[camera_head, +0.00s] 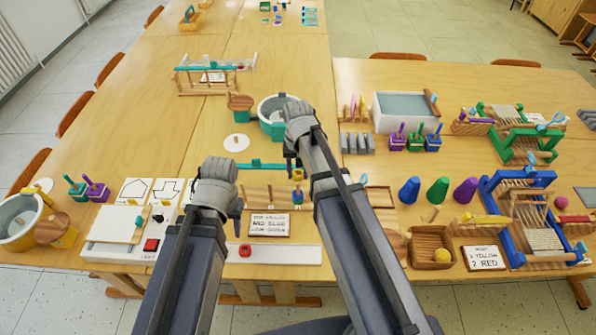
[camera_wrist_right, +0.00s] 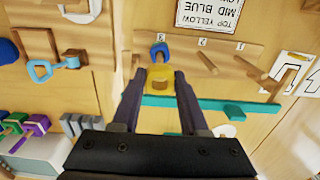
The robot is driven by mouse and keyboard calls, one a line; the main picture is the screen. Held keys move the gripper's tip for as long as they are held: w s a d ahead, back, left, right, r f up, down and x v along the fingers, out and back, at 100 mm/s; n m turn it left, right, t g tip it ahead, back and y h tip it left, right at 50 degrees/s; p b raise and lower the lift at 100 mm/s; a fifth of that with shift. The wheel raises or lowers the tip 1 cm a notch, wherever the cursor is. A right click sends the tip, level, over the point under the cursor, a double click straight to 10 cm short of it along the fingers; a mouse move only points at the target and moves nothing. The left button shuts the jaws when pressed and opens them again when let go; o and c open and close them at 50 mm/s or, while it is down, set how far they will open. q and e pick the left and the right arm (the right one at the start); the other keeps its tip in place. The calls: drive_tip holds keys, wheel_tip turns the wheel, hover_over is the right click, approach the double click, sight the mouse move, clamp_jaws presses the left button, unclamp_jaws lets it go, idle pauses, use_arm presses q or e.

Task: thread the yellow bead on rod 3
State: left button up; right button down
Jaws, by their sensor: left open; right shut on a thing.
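The yellow bead (camera_wrist_right: 160,78) is between the fingertips of my right gripper (camera_wrist_right: 160,88), which is shut on it. In the head view the yellow bead (camera_head: 298,174) hangs above the wooden rod rack (camera_head: 262,192), near its right end. A blue bead (camera_wrist_right: 159,52) sits at the rod by label 3; in the head view the blue bead (camera_head: 298,195) is just below the yellow one. The yellow bead looks apart from it, but the rod's tip is hidden. My left gripper (camera_head: 238,222) is open and empty, left of the rack.
An order card (camera_head: 268,225) reading top yellow, mid blue stands in front of the rack. A teal bar (camera_head: 250,166) lies behind it. A wooden box with a yellow ball (camera_head: 442,256) is to the right.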

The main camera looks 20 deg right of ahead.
sight(298, 185)
use_arm(q)
drive_tip(key=shift+f+b, duration=0.3)
drive_tip(key=shift+f, duration=0.4)
use_arm(e)
drive_tip(key=shift+f, duration=0.65)
use_arm(q)
drive_tip(key=shift+f+b, duration=0.4)
use_arm(e)
drive_tip(key=shift+f, duration=0.4)
use_arm(q)
drive_tip(key=shift+f, duration=0.25)
use_arm(e)
drive_tip(key=shift+f, duration=0.25)
use_arm(q)
drive_tip(key=shift+f+b, duration=0.4)
drive_tip(key=shift+b, duration=0.25)
use_arm(e)
drive_tip(key=shift+f, duration=0.4)
use_arm(q)
drive_tip(key=shift+f, duration=0.2)
use_arm(e)
drive_tip(key=shift+f, duration=0.2)
use_arm(q)
drive_tip(key=shift+f+b, duration=0.45)
drive_tip(key=shift+b, duration=0.2)
use_arm(e)
drive_tip(key=shift+f, duration=0.45)
drive_tip(key=shift+c, duration=1.7)
unclamp_jaws()
